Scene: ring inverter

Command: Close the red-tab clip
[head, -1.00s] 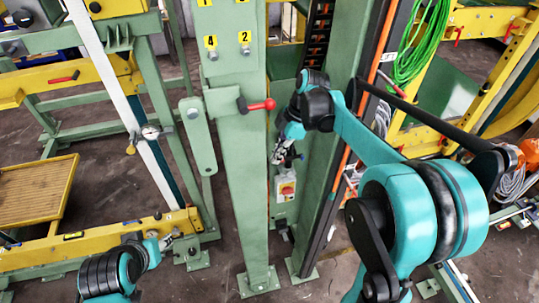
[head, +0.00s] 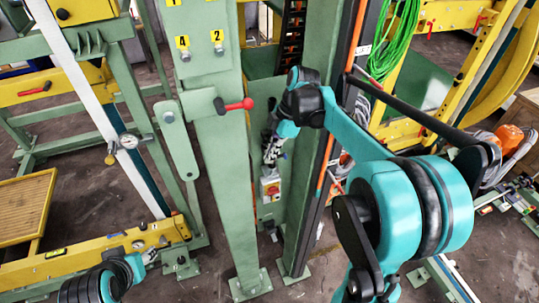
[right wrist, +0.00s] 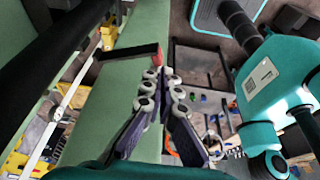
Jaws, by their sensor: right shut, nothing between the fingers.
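A lever with a red end (head: 237,104) sticks out from the side of a green post and may be the red-tab clip. In the right wrist view, a black bar with a red tab (right wrist: 157,58) lies against green metal, just beyond my fingertips. I cannot tell whether these two are the same part. My right gripper (head: 270,158) points down beside the green post, right of and below the red lever. In the right wrist view the right gripper (right wrist: 167,76) is shut and empty, its tips close to the red tab. My left gripper (head: 152,258) is small at lower left, near a yellow beam.
A grey switch box with a red knob (head: 270,187) hangs below my right gripper. A second green post (head: 300,200) stands to the right. Green cable (head: 398,50) hangs at upper right. A yellow tray (head: 25,208) stands at left.

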